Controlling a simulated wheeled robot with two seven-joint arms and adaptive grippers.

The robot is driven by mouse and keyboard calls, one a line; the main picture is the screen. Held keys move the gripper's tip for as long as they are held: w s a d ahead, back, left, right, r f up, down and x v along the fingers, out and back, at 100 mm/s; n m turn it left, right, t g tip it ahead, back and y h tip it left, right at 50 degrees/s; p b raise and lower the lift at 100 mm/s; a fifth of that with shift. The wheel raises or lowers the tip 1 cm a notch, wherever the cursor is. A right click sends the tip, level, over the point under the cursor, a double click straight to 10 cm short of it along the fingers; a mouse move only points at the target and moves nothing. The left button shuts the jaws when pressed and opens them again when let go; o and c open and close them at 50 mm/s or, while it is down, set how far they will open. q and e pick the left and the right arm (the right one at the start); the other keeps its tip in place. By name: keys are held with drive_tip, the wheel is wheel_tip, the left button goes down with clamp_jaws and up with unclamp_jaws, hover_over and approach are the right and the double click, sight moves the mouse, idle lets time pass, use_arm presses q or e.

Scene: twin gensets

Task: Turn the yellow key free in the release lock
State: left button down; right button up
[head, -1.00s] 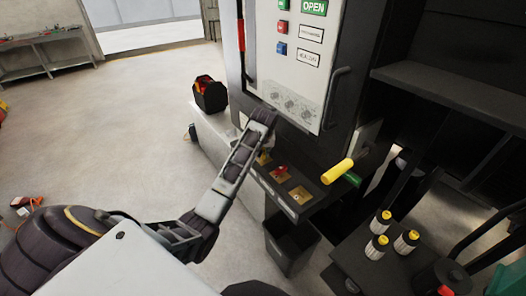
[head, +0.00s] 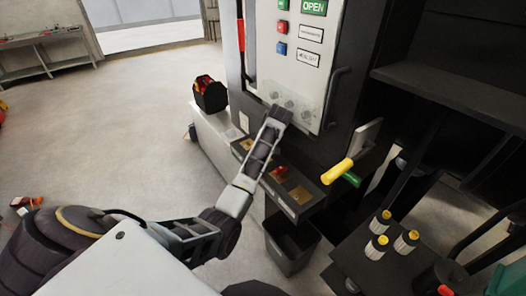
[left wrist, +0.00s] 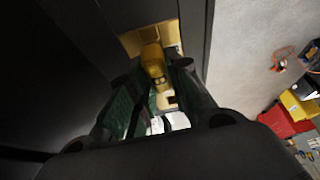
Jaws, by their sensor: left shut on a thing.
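The yellow key (left wrist: 153,57) stands in front of a brass lock plate (left wrist: 131,42) in the left wrist view. My left gripper (left wrist: 160,72) is shut on it, with the dark fingertips on either side. In the head view my left arm reaches up across the lock shelf and hides the gripper and key. A brass plate (head: 243,146) shows just left of the arm. To the arm's right are a plate with a red key (head: 281,171) and another brass plate (head: 300,195). The key's turn angle is hard to tell. My right gripper is not in view.
The control panel (head: 299,60) stands directly behind the lock shelf. A yellow-handled lever (head: 337,172) projects at the right. A dark bin (head: 290,246) stands below the shelf. Several yellow-capped cylinders (head: 377,246) stand on a dark surface at lower right. The floor at left is mostly clear.

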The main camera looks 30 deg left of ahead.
use_arm(q)
drive_tip(key=c, duration=1.3)
unclamp_jaws()
drive_tip(key=shift+o, duration=0.2)
drive_tip(key=shift+r, duration=0.1)
